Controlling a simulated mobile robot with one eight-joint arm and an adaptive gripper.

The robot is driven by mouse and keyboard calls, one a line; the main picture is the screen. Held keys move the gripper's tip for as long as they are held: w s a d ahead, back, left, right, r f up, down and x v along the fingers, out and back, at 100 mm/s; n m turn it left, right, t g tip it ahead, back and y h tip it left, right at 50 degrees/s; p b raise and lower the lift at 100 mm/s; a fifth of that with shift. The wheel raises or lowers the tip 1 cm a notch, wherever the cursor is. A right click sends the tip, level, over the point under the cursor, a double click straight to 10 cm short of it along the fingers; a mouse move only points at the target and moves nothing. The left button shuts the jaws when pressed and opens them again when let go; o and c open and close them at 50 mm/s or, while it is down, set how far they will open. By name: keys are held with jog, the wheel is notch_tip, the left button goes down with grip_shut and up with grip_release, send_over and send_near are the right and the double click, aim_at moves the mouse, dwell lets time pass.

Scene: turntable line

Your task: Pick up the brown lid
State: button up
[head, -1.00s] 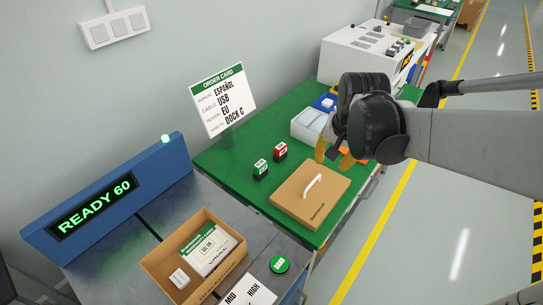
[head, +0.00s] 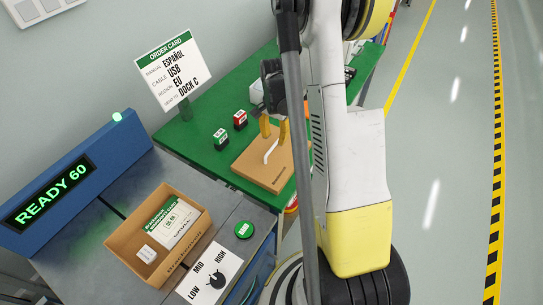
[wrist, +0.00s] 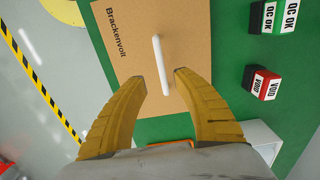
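The brown lid (head: 258,168) lies flat on the green table, with a white bar handle (head: 270,151) on top. In the wrist view the lid (wrist: 190,45) carries the word "Brackenvolt", and its handle (wrist: 161,65) stands upright in the picture. My gripper (wrist: 158,77) is open, its two yellow fingers apart on either side of the handle's near end, not visibly touching it. In the head view my gripper (head: 274,129) is over the far part of the lid. Its exact height above the lid is hard to tell.
A green QC OK stamp (head: 221,139) and a red VOID stamp (head: 240,119) stand left of the lid. An open carton (head: 120,246) with packed items sits on the grey table beside a green button (head: 244,229). The order card (head: 172,68) stands behind.

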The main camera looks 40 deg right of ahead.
aim_at(273, 148)
jog(key=f+b, duration=0.1)
jog(key=f, duration=0.2)
jog(key=f+b, duration=0.1)
jog(key=f, duration=0.2)
jog(key=shift+w+a+b, duration=0.15)
jog(key=shift+w+b, duration=0.05)
jog(key=shift+b, duration=0.1)
grip_shut()
